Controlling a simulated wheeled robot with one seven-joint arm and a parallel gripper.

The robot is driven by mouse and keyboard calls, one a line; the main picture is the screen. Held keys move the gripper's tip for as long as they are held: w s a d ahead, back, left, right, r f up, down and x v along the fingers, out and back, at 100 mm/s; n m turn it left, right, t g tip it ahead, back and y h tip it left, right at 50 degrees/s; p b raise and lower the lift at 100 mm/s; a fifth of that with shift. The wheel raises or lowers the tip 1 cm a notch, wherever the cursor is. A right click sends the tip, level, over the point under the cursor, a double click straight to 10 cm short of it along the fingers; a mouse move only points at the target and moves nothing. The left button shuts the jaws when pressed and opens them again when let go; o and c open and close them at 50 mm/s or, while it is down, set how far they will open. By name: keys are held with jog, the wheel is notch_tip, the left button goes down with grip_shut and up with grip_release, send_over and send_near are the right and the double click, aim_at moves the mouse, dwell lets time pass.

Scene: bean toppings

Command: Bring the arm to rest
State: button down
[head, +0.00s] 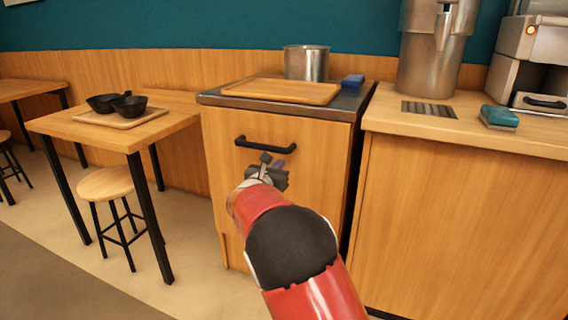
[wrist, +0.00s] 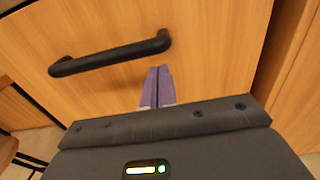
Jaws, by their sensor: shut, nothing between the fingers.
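My gripper (head: 270,168) is in front of the wooden cabinet (head: 226,170), just below its black bar handle (head: 265,145) in the head view. In the wrist view the gripper's purple fingers (wrist: 157,86) are together with nothing between them. The black handle (wrist: 110,54) is just beyond and to the left of the fingertips there. The gripper appears apart from the handle, though the exact gap to the cabinet front is hard to judge. My red and black arm reaches up from the bottom of the head view.
On the cabinet are a wooden board (head: 280,91), a metal pot (head: 306,62) and a blue sponge (head: 352,81). A table (head: 60,127) with black bowls on a tray (head: 95,119) and a stool (head: 107,184) stand left. A counter (head: 450,150) stands right.

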jog(key=v, duration=0.7)
jog(key=s+d+r+m+g+h, duration=0.1)
jog(key=s+d+m+g, duration=0.4)
jog(key=s+d+m, duration=0.55)
jog(key=s+d+m+g, duration=0.5)
jog(key=s+d+m, duration=0.25)
jog(key=d, duration=0.65)
jog(key=s+f+m+y, duration=0.1)
jog(key=s+m+y, duration=0.1)
jog(key=s+m, duration=0.2)
jog(key=s+a+f+m+g+y, duration=0.1)
jog(key=s+m, duration=0.4)
jog(key=s, duration=0.5)
jog(key=s+a+f+m+y+p, duration=0.1)
jog(key=s+m+y, duration=0.3)
jog(key=s, duration=0.4)
jog(key=shift+a+m, duration=0.25)
jog(key=shift+m, duration=0.25)
